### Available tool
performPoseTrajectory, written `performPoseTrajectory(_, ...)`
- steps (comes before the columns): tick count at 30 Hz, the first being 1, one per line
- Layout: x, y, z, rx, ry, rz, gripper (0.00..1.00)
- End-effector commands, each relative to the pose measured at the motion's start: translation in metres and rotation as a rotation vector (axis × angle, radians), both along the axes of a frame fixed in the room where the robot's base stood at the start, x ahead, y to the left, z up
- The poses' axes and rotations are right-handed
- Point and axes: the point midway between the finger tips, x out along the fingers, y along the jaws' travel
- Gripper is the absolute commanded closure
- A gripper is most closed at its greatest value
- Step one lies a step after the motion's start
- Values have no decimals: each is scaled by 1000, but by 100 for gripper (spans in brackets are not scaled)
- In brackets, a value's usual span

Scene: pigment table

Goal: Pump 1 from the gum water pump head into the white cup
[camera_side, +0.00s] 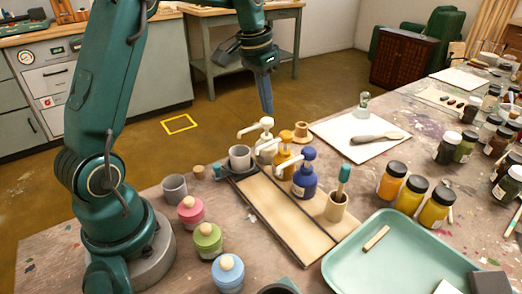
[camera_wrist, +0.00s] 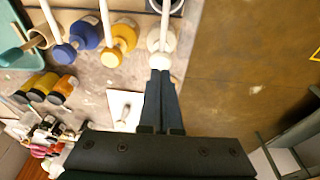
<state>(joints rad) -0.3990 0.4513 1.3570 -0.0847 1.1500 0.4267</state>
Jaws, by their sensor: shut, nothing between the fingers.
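Three pump bottles stand in a row: a white one (camera_side: 265,148), an orange one (camera_side: 285,160) and a blue one (camera_side: 305,182). I cannot read their labels; the white one may be the gum water. Its pump head (camera_side: 266,123) has a spout pointing left over a pale cup (camera_side: 240,158), which stands on a dark holder. My gripper (camera_side: 268,112) is shut and empty, pointing down just above the white pump head. In the wrist view the fingertips (camera_wrist: 161,74) lie over the white knob (camera_wrist: 159,61); whether they touch it is unclear. The cup's rim partly shows there (camera_wrist: 178,8).
A grey cup (camera_side: 175,188) and pink, green and blue jars stand at front left. A wooden board (camera_side: 285,212), a brush pot (camera_side: 336,206) and a green tray (camera_side: 345,270) lie in front and right. White paper (camera_side: 350,143) with a spatula lies behind right.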

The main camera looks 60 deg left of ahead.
Motion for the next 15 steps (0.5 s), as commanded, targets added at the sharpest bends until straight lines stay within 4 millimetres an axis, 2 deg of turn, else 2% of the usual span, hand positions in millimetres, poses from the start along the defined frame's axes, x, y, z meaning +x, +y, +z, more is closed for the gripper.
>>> performPoseTrajectory(15,0,0,-7,-1,1,0,100)
